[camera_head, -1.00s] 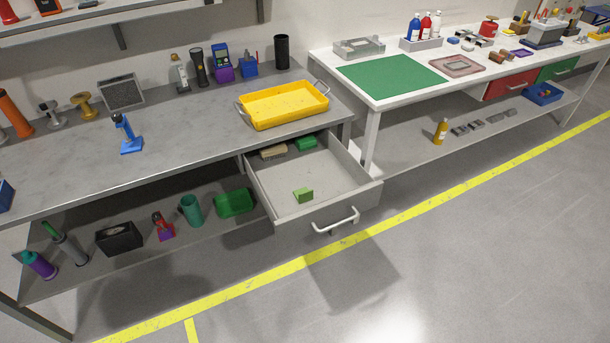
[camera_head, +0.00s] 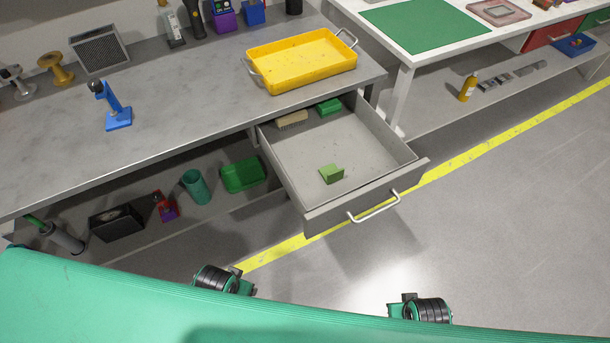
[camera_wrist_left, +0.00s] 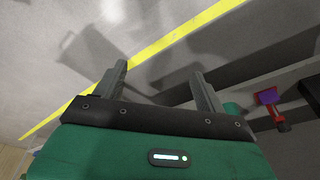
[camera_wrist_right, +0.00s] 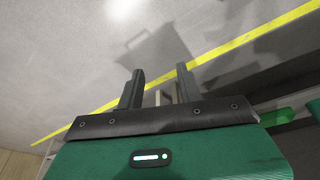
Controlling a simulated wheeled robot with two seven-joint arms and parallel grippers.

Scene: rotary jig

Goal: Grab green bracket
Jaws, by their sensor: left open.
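The small green bracket (camera_head: 331,174) lies in the open drawer (camera_head: 310,212), near its front. In the left wrist view my left gripper (camera_wrist_left: 160,82) is open and empty, over the floor. In the right wrist view my right gripper (camera_wrist_right: 160,85) has its two fingers apart with nothing between them. The bracket shows in neither wrist view. In the head view neither gripper's fingers show, and both grippers are away from the drawer.
A brush (camera_head: 292,119) and a green box (camera_head: 329,106) lie at the drawer's back. A yellow tray (camera_head: 300,62) and a blue stand (camera_head: 117,118) are on the grey bench (camera_head: 190,95). The lower shelf holds several items. The floor in front is clear.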

